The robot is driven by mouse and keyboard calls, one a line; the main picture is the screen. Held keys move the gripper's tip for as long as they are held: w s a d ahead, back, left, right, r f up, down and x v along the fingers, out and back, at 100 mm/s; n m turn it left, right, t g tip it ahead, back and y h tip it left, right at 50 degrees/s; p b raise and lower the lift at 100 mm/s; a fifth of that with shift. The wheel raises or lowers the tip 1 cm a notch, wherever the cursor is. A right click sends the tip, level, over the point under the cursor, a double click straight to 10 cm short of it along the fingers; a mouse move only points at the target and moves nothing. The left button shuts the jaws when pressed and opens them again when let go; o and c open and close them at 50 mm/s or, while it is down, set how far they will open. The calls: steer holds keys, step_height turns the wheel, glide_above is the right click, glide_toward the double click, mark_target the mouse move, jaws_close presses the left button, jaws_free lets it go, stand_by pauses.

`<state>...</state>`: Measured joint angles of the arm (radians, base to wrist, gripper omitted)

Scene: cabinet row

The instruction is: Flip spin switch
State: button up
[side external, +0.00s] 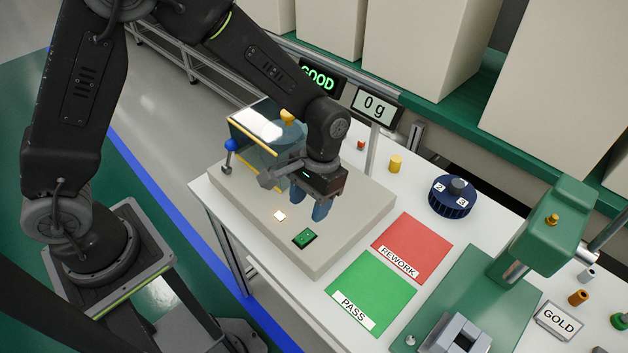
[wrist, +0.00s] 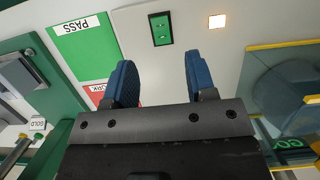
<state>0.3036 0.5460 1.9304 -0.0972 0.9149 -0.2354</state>
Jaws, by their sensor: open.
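A small green rocker switch (side external: 304,238) in a dark frame sits on top of the beige machine base (side external: 240,195), near its front edge. It also shows in the wrist view (wrist: 160,29), ahead of the gap between my fingers. My gripper (side external: 309,208) has blue fingers that point down over the base, behind the switch in the side view. In the wrist view my gripper (wrist: 160,68) is open, with nothing between the fingers and clear of the switch. No label on the switch can be read. A glowing square lamp (side external: 280,215) sits beside the switch.
A clear hood (side external: 255,130) with yellow edges stands on the base, partly behind my arm. A lever with a blue knob (side external: 230,145) is at its left. Right of the base are the green PASS mat (side external: 368,290), red REWORK mat (side external: 412,245) and a green press (side external: 550,235).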

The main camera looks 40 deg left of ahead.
steer(key=shift+v, duration=2.7)
steer(key=s+a+r+t, duration=0.45)
steer(key=a+r, duration=0.25)
steer(key=r, duration=0.5)
steer(key=s+a+r+t, duration=0.4)
steer(key=s+a, duration=0.1)
steer(key=s, duration=0.5)
